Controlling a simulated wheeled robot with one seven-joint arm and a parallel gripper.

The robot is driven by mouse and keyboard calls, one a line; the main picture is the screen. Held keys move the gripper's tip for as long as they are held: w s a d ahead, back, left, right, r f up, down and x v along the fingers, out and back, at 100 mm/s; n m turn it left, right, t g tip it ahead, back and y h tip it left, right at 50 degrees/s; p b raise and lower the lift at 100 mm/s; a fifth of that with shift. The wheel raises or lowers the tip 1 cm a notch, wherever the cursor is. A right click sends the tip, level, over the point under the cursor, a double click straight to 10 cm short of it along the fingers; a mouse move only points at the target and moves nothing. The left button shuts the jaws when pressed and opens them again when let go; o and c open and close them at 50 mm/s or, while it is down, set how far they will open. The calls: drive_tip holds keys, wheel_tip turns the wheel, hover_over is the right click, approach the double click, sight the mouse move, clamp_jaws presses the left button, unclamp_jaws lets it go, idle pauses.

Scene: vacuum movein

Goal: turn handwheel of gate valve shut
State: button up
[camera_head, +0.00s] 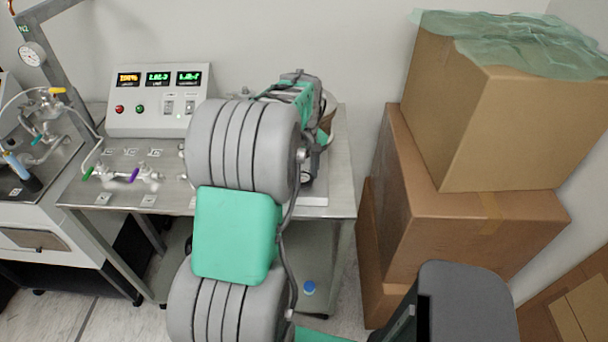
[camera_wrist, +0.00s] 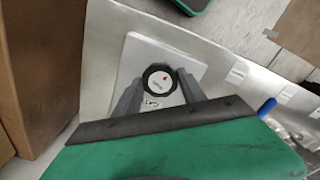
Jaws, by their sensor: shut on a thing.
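The valve body under the wheel is hidden. Only an edge of the pale plate (camera_head: 314,199) shows there, on the right end of the steel table (camera_head: 338,205).
A control box (camera_head: 155,98) with lit displays stands at the back of the table. Small valves with green and purple levers (camera_head: 134,175) are mounted left of my arm. Stacked cardboard boxes (camera_head: 500,115) stand close to the table's right side. A gauge (camera_head: 32,54) hangs at the far left.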

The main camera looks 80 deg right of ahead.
drive_tip(key=m, duration=0.4)
drive_tip(key=shift+d+r+m, duration=0.1)
drive_tip(key=shift+r+m, duration=0.05)
drive_tip(key=shift+m, duration=0.15)
drive_tip(key=m, duration=0.3)
drive_tip(key=shift+m+b, duration=0.3)
drive_tip(key=shift+m, duration=0.1)
drive_tip(key=m, duration=0.7)
drive_tip(key=shift+w, duration=0.1)
drive_tip(key=m, duration=0.3)
drive_tip(key=shift+m, duration=0.4)
drive_tip(key=m, duration=0.4)
drive_tip(key=shift+m+b, duration=0.3)
drive_tip(key=shift+b, duration=0.05)
drive_tip(key=m, duration=0.3)
drive_tip(key=shift+m, duration=2.4)
